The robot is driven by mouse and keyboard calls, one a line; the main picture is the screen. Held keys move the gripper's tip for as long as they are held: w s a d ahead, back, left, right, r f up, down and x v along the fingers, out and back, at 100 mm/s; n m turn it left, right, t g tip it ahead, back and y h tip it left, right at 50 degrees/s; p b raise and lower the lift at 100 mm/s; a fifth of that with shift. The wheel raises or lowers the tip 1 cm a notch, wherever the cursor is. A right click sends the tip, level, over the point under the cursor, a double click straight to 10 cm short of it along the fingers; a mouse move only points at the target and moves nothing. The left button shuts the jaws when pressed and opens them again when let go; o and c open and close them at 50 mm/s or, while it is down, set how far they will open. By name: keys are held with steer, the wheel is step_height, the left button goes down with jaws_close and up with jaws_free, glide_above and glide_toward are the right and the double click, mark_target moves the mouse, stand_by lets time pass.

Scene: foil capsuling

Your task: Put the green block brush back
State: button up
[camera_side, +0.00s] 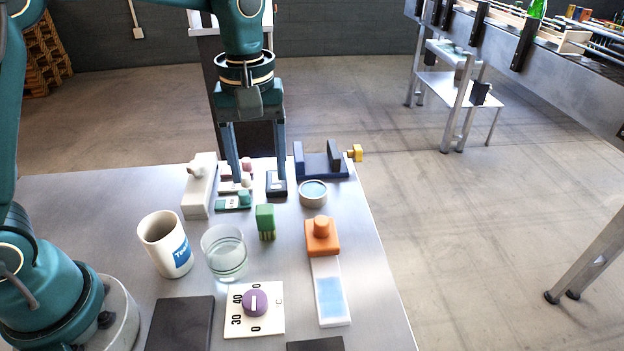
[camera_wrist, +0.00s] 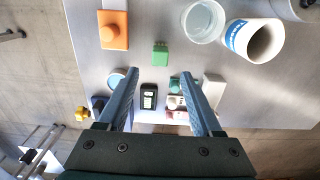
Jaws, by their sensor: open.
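The green block brush (camera_side: 265,217) stands on the metal table with its bristles down, between the glass and the orange block. It also shows in the wrist view (camera_wrist: 160,50), just beyond the fingertips. My gripper (camera_side: 259,183) is open and points down behind the brush, apart from it. In the wrist view its two fingers (camera_wrist: 160,73) are spread wide with nothing held. A small dark device with a pale display (camera_wrist: 149,97) lies between the fingers in that view. One finger partly hides things behind it in the side view.
A mug (camera_side: 166,244) and a clear glass (camera_side: 225,253) stand left of the brush. A round tin (camera_side: 313,193) and an orange block (camera_side: 322,238) are to its right. A blue vise-like fixture (camera_side: 321,167) and a pale block (camera_side: 199,187) stand farther back. A purple knob (camera_side: 255,302) is in front.

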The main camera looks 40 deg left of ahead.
steer(key=s+a+r+m+t, duration=0.1)
steer(key=s+m+t, duration=0.1)
steer(key=s+m, duration=0.2)
steer(key=s+a+r+m+t, duration=0.1)
steer(key=s+r+m+t, duration=0.1)
steer(key=s+m, duration=0.3)
steer(key=s+t, duration=0.1)
steer(key=s, duration=0.3)
steer(key=shift+s+a+t, duration=0.3)
steer(key=shift+s, duration=0.05)
steer(key=shift+c, duration=0.4)
